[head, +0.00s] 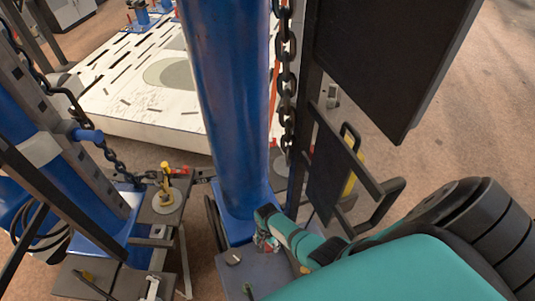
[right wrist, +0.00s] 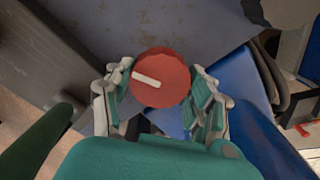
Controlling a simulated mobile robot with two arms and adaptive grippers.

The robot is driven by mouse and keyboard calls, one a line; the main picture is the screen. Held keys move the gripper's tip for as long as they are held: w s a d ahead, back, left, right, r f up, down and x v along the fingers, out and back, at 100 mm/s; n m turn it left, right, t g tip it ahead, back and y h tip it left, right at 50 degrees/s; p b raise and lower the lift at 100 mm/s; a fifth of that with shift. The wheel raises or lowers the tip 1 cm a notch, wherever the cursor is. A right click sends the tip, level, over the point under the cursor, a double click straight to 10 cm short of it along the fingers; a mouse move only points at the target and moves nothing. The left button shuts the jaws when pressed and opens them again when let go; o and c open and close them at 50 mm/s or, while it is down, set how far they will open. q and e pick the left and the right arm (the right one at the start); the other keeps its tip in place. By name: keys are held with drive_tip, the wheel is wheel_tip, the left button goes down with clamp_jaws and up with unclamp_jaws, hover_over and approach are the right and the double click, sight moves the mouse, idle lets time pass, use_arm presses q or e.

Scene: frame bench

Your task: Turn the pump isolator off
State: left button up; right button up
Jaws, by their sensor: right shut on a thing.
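The pump isolator shows in the right wrist view as a round red knob (right wrist: 171,92) with a white pointer bar. The bar lies near horizontal, tilted slightly down to the right. My right gripper (right wrist: 158,84) has its fingers on both sides of the knob and is shut on it. In the head view my right gripper (head: 266,240) is low at the foot of the blue column, and the knob is mostly hidden there. My left gripper is in neither view.
A thick blue column (head: 228,110) stands just beyond my right gripper. A black chain (head: 287,80) and dark panel (head: 388,60) with a bar handle (head: 385,200) are to its right. A yellow-handled clamp (head: 165,185) sits left. Open floor (head: 470,110) lies far right.

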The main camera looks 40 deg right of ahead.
drive_tip(key=n, duration=0.6)
drive_tip(key=shift+n+p, duration=0.3)
drive_tip(key=n, duration=0.6)
drive_tip(key=shift+n, duration=0.4)
drive_tip(key=o, duration=1.2)
drive_tip(key=shift+r, duration=0.1)
wheel_tip(320, 180, up, 12)
drive_tip(key=shift+f, duration=0.1)
idle(0.3)
